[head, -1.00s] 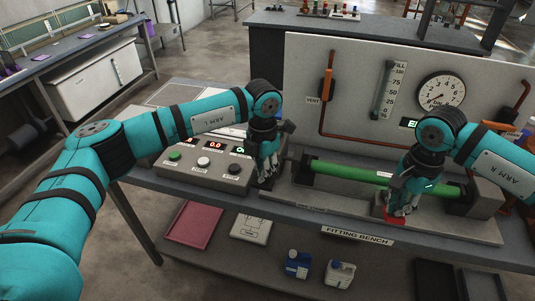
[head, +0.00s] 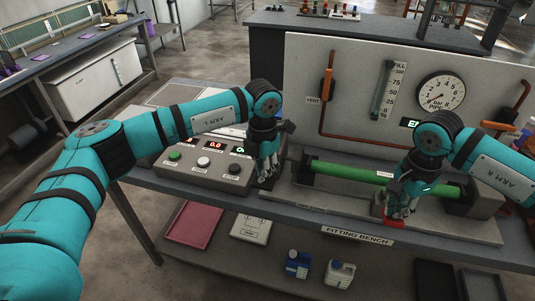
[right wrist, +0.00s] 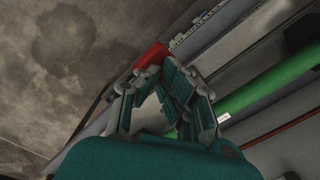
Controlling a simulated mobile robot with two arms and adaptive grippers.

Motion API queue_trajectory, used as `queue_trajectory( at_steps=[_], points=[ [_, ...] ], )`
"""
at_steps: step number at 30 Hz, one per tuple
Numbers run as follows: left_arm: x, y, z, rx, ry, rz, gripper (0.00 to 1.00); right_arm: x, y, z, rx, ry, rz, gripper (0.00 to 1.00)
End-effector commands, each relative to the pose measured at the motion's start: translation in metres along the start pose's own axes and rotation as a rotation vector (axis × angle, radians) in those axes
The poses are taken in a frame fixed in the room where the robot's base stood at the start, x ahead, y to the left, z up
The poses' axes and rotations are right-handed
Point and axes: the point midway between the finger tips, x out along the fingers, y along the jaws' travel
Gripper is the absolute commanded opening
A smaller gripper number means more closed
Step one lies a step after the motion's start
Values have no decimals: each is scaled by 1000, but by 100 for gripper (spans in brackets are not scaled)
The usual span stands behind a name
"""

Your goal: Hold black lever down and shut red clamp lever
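The red clamp lever (head: 392,223) shows as a small red piece at the front of the fitting in the head view, mostly hidden by my right gripper (head: 400,210). In the right wrist view, the red lever (right wrist: 152,56) lies just beyond the fingertips of my right gripper (right wrist: 162,75). Those fingers converge and look shut, with the lever beyond rather than between them; contact is unclear. My left gripper (head: 267,172) points down between the control box and the fitting. The black lever is hard to make out there, and whether these fingers are open is unclear.
A green pipe (head: 345,171) lies along the fitting on the bench (head: 300,212). A control box (head: 200,172) with buttons stands left of my left gripper. An upright panel (head: 345,80) with a gauge (head: 441,92) stands behind. Jugs (head: 298,264) and trays are below.

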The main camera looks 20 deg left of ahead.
Motion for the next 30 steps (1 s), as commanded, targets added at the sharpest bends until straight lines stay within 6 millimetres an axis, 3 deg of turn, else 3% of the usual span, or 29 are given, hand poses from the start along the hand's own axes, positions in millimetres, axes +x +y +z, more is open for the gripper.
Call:
queue_trajectory(
  at_steps=[17, 30],
  points=[
    [1, 0, 0, 0, 1, 0, 0, 2, 0, 0, 0, 0, 1, 0],
    [1, 0, 0, 0, 2, 0, 0, 23, 1, 1, 0, -1, 1, 0]
  ],
)
